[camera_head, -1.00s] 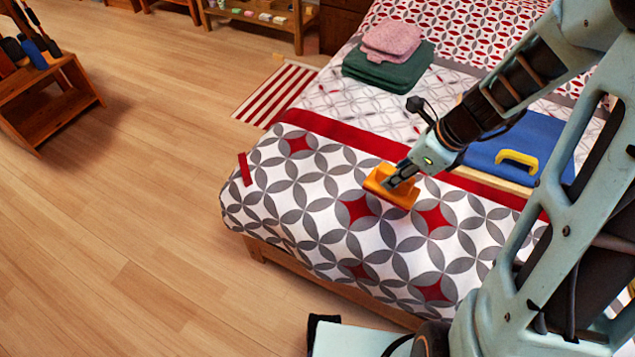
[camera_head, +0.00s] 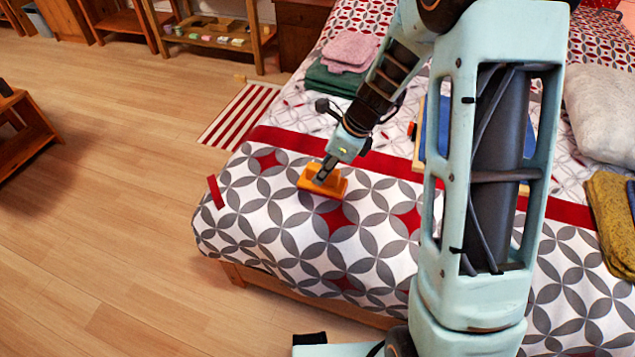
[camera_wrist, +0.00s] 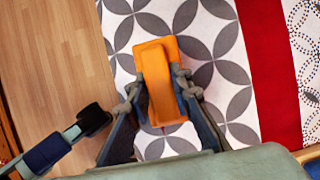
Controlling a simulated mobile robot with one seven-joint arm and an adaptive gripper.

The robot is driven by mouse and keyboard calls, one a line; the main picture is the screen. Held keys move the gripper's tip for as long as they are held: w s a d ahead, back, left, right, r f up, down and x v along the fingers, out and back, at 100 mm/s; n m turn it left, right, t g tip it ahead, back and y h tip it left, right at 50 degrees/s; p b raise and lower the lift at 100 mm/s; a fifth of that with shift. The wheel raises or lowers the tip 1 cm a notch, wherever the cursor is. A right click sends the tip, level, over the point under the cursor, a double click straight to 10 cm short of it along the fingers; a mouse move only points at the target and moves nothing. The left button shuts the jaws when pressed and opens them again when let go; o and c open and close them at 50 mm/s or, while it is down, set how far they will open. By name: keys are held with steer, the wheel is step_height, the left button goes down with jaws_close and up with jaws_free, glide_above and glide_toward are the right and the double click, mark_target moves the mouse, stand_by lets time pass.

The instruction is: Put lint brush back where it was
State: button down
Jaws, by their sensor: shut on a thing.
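The orange lint brush (camera_head: 322,181) is over the patterned bed cover (camera_head: 270,205), near the left part of the bed. My gripper (camera_head: 325,172) comes down on it from above and is shut on it. In the wrist view the lint brush (camera_wrist: 165,60) lies between my two fingers (camera_wrist: 159,92), one finger on each side of its raised orange middle. The head view does not clearly show whether the brush touches the cover or hangs just above it.
Folded pink (camera_head: 350,50) and green (camera_head: 330,80) towels lie farther back on the bed. A blue case (camera_head: 530,130) is mostly hidden behind my arm. A striped rug (camera_head: 240,115) lies beside the bed. A low wooden shelf (camera_head: 205,42) stands at the back. The floor (camera_head: 110,200) on the left is clear.

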steer(key=w+f, duration=0.1)
steer(key=f, duration=0.1)
steer(key=w+a+f, duration=0.1)
steer(key=w, duration=0.1)
steer(key=shift+f+b, duration=0.35)
steer(key=shift+b, duration=0.05)
steer(key=shift+w+f+b, duration=0.1)
steer(key=shift+f+b, duration=0.35)
steer(key=shift+f, duration=1.15)
steer(key=shift+f, duration=0.15)
steer(key=c, duration=1.7)
jaws_free()
steer(key=shift+c, duration=0.2)
